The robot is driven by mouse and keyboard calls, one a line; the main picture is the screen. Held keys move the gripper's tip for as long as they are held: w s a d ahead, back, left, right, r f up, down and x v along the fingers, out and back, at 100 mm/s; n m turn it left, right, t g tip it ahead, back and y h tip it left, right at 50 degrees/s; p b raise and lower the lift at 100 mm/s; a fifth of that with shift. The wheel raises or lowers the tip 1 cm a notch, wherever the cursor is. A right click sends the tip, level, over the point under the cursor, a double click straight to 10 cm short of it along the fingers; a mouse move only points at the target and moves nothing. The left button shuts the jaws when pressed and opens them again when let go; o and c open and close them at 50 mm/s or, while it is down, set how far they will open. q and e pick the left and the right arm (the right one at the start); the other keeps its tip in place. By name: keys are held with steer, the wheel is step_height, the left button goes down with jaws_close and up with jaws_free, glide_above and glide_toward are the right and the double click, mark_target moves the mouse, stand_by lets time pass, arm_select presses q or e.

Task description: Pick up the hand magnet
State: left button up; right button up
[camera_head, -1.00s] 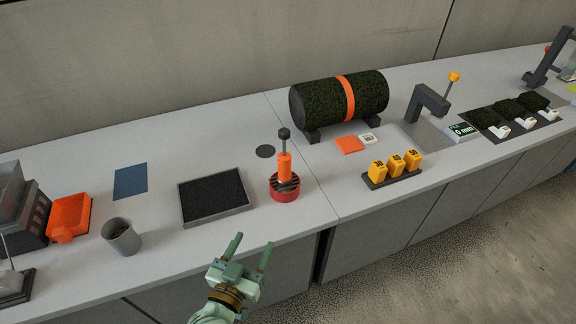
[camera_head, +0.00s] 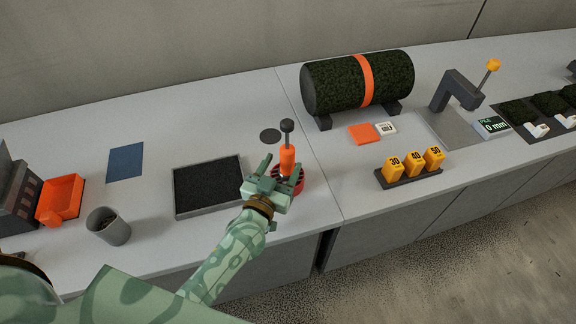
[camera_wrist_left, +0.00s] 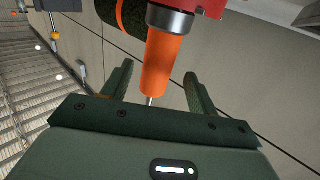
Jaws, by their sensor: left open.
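The hand magnet (camera_head: 288,158) stands upright on the counter, with an orange handle, a dark knob on top and a round red base. My left gripper (camera_head: 282,164) is open at the handle, its fingers one on each side as seen in the head view. In the left wrist view the hand magnet's orange handle (camera_wrist_left: 161,62) appears between the spread fingers of the left gripper (camera_wrist_left: 159,70), with a gap on both sides. Its knob is hidden there behind the gripper body. In the head view the gripper partly covers the red base. My right gripper is not in view.
A black-filled tray (camera_head: 207,214) lies just left of the magnet. A grey cup (camera_head: 113,228) and orange bin (camera_head: 62,197) stand farther left. A turf roll (camera_head: 335,86) lies behind to the right. Yellow numbered blocks (camera_head: 413,162) stand at right.

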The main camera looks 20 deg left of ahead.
mark_target(290, 151)
arm_select(q)
steer(key=w, duration=0.3)
steer(key=w+b, duration=0.1)
steer(key=w, duration=0.1)
steer(key=shift+w+d+r, duration=0.1)
steer(key=shift+w+d, duration=0.15)
steer(key=shift+d, duration=0.15)
steer(key=shift+s, duration=0.1)
steer(key=shift+r, duration=0.1)
jaws_close()
